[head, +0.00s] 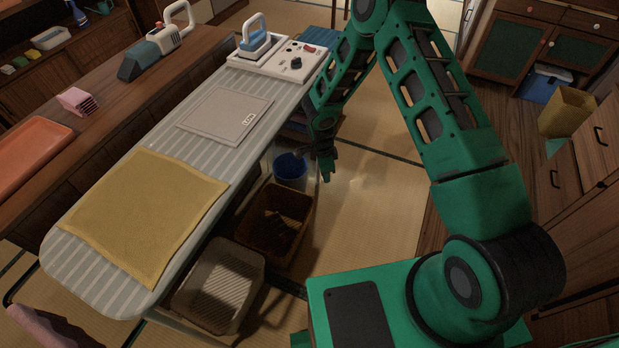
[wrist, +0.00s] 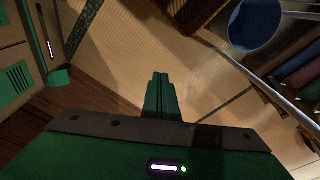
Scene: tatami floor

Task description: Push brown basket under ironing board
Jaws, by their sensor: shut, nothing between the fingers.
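The brown basket (head: 298,204) stands on the tatami at the right side of the ironing board (head: 130,265), between a pale basket and a blue bucket. Its left part is hidden by the board and its right part shows beyond the board's edge. Part of a brown woven thing, likely this basket, shows at the top of the wrist view (wrist: 188,10). My gripper (head: 325,175) points down beside the blue bucket, beyond the basket and apart from it. In the wrist view its fingers (wrist: 160,80) are together and empty.
A pale basket (head: 240,262) stands nearer, partly under the board. The blue bucket (head: 290,168) stands beyond the brown basket; it also shows in the wrist view (wrist: 255,22). A yellow bin (head: 567,110) is at the right. Tatami to the right of the baskets is clear.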

